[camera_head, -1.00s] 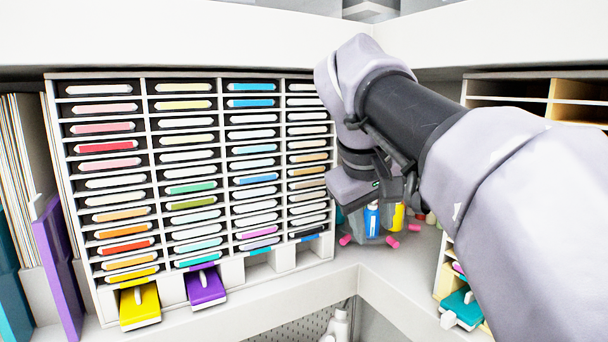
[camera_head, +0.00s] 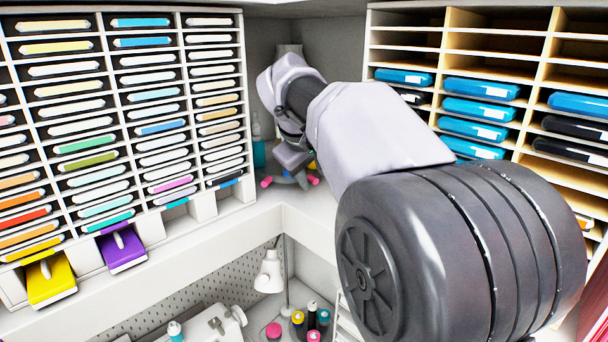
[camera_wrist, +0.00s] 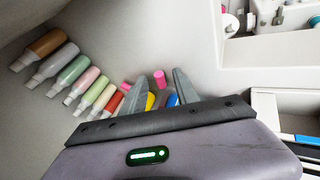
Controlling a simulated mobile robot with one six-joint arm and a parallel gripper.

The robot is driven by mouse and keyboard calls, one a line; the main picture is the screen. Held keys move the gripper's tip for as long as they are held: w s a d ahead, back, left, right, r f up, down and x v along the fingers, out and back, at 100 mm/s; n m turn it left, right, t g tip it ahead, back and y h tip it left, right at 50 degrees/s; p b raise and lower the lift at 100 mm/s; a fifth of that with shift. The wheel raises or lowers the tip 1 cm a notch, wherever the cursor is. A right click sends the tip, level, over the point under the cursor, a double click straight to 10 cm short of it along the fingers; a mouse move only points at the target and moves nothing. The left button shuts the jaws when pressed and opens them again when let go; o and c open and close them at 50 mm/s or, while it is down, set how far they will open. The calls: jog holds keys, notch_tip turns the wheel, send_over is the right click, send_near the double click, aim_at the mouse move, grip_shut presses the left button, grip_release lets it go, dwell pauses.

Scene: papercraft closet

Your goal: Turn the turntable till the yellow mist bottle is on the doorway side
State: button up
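The turntable (camera_head: 287,179) sits in the back corner of the shelf, mostly hidden by my arm. Pink pegs stick out at its rim, with one at the left (camera_head: 266,182) and one at the right (camera_head: 313,180). A bit of yellow, likely the yellow mist bottle (camera_head: 312,165), shows beside my wrist. In the wrist view, yellow (camera_wrist: 150,101) and blue (camera_wrist: 172,100) bottle parts show between my fingers, partly hidden by my gripper body. My gripper (camera_wrist: 162,86) has its two fingers apart, with a pink peg (camera_wrist: 159,78) visible beyond the gap. I cannot tell whether anything is touched.
In the wrist view, a row of several coloured bottles (camera_wrist: 66,75) lines the wall. A slotted ink-pad rack (camera_head: 150,110) stands left, and a wooden-divided rack (camera_head: 500,60) right. A teal bottle (camera_head: 258,152) stands behind the turntable. A lower desk holds a lamp (camera_head: 269,272).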

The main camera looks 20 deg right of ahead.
jog(key=shift+w+d+f, duration=0.15)
jog(key=shift+w+f, duration=0.05)
jog(key=shift+w, duration=0.15)
jog(key=shift+s+r, duration=0.1)
jog(key=shift+s, duration=0.1)
jog(key=shift+c, duration=1.4)
grip_shut()
